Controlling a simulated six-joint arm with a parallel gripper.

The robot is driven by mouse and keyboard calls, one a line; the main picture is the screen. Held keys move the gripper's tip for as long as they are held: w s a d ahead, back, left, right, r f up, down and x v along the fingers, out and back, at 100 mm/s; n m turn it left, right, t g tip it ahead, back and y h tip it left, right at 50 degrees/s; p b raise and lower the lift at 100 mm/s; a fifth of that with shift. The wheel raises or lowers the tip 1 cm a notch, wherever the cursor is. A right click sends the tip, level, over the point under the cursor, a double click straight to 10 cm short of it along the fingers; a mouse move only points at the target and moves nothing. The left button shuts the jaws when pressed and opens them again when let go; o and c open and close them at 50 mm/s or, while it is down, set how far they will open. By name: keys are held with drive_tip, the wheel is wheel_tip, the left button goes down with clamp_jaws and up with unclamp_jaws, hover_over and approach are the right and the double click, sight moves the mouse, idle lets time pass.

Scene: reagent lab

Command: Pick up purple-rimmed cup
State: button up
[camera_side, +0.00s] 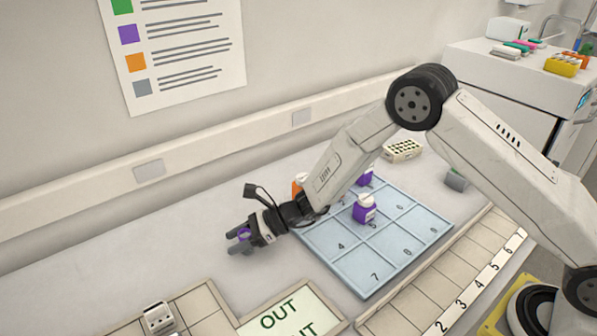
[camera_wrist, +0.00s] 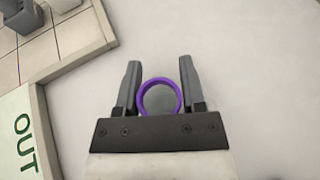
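My gripper (camera_wrist: 159,66) has its two dark grey fingers on either side of the purple-rimmed cup (camera_wrist: 160,82). In the wrist view the round rim lies close to both fingers, near the palm. The grey inside of the cup shows and looks empty. I cannot tell whether the fingers press on it. In the side view my gripper (camera_side: 236,242) is over the pale bench left of the blue tray, and a bit of the purple rim (camera_side: 244,233) shows between the fingers. The fingers hide most of the cup's body there.
A blue numbered tray (camera_side: 349,272) holds purple bottles (camera_side: 364,209) (camera_side: 366,177). An orange bottle (camera_side: 298,184) is partly hidden behind my arm. The OUT panel (camera_side: 283,318) and a tiled area (camera_side: 203,308) lie at the front. The bench left of my gripper is clear.

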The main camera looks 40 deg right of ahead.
clamp_jaws()
drive_tip(key=shift+r, duration=0.2)
drive_tip(key=shift+r, duration=0.85)
drive_tip(key=s+d+r, duration=0.5)
drive_tip(key=s+r, duration=0.6)
drive_tip(key=s, duration=0.2)
drive_tip(key=shift+d, duration=0.1)
